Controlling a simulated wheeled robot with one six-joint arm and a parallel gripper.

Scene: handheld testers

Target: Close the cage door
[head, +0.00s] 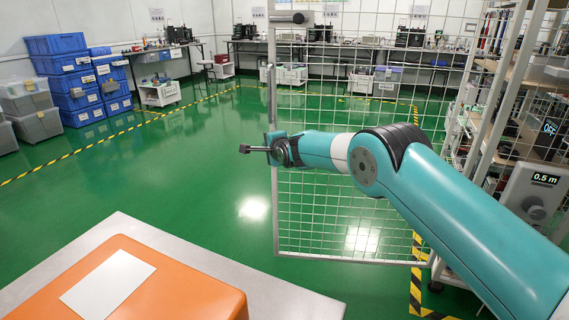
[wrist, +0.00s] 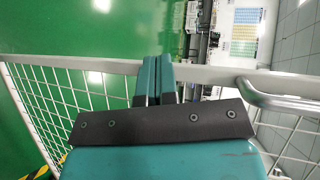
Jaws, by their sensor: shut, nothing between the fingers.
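The cage door (head: 320,215) is a pale wire-mesh panel in a light metal frame. It stands open, out from the slanted post (head: 497,105) at its right. My gripper (head: 245,149) is shut and empty, pointing left just past that free edge, with my arm crossing in front of the mesh. In the wrist view, my closed fingers (wrist: 158,65) reach across the door's frame bar (wrist: 215,76), with the handle (wrist: 275,104) to the right. I cannot tell whether they touch the bar.
Blue crates (head: 75,75) and grey bins stand at the far left, benches along the back. Green floor (head: 170,165) left of the door is clear.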

